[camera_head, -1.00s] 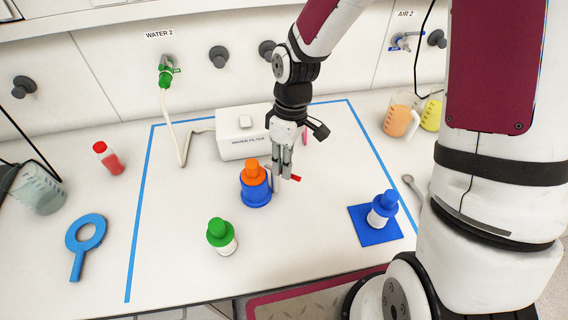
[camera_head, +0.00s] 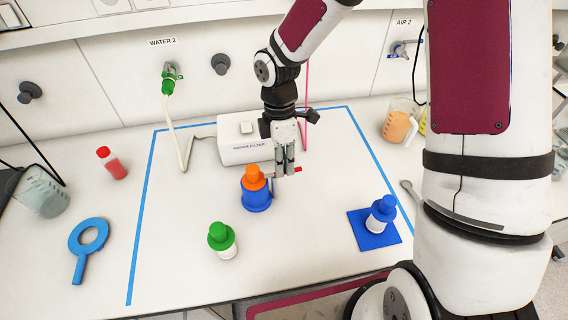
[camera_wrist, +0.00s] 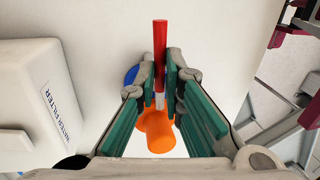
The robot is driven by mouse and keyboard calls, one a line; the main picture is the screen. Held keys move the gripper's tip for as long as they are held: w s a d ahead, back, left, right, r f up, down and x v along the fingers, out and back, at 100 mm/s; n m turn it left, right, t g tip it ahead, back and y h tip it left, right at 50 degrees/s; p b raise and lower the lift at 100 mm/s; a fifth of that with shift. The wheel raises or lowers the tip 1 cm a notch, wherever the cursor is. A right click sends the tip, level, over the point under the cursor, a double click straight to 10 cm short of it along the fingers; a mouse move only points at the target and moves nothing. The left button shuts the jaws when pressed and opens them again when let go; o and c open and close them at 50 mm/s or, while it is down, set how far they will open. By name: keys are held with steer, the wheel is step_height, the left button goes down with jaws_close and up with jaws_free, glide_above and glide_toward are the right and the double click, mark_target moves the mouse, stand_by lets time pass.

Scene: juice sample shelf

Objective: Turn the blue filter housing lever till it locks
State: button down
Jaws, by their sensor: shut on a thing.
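The blue filter housing (camera_head: 257,201) stands upright on the bench with an orange cartridge (camera_head: 254,178) in its top. A sliver of the blue housing (camera_wrist: 131,74) and the orange cartridge (camera_wrist: 158,130) also show in the wrist view. The lever has a red end (camera_head: 298,169) that points right from the housing. My gripper (camera_head: 284,173) points down just right of the housing. The shaft's joint with the housing is hidden.
The white water filter box (camera_head: 246,150) stands close behind the housing. A green-capped bottle (camera_head: 222,240) is in front. A blue-capped bottle (camera_head: 381,210) stands on a blue mat (camera_head: 375,238) to the right. The bench between housing and mat is clear.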

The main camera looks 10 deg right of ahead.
steer(key=shift+w+r, duration=0.1)
stand_by(0.5)
steer(key=c, duration=1.7)
jaws_free()
steer(key=r, duration=0.4)
steer(key=w+r, duration=0.1)
steer(key=r, duration=0.2)
steer(key=w+r, duration=0.1)
steer(key=r, duration=0.3)
steer(key=shift+w+a+r, duration=0.1)
steer(key=shift+a+r, duration=0.05)
steer(key=shift+r, duration=0.2)
steer(key=s+d+r+m+t, duration=0.2)
steer(key=s+d+r+m, duration=0.1)
steer(key=s+r+m, duration=0.2)
steer(key=s+d+r+m+t, duration=0.3)
steer(key=s+r+m, duration=0.2)
steer(key=s+m, duration=0.2)
steer(key=s+d+r+m+t, duration=0.2)
steer(key=s+d+r+m, duration=0.1)
steer(key=s+r+m, duration=0.2)
steer(key=shift+s+r+m+t, duration=0.15)
steer(key=shift+s+m+t, duration=0.25)
steer(key=shift+s+m, duration=0.4)
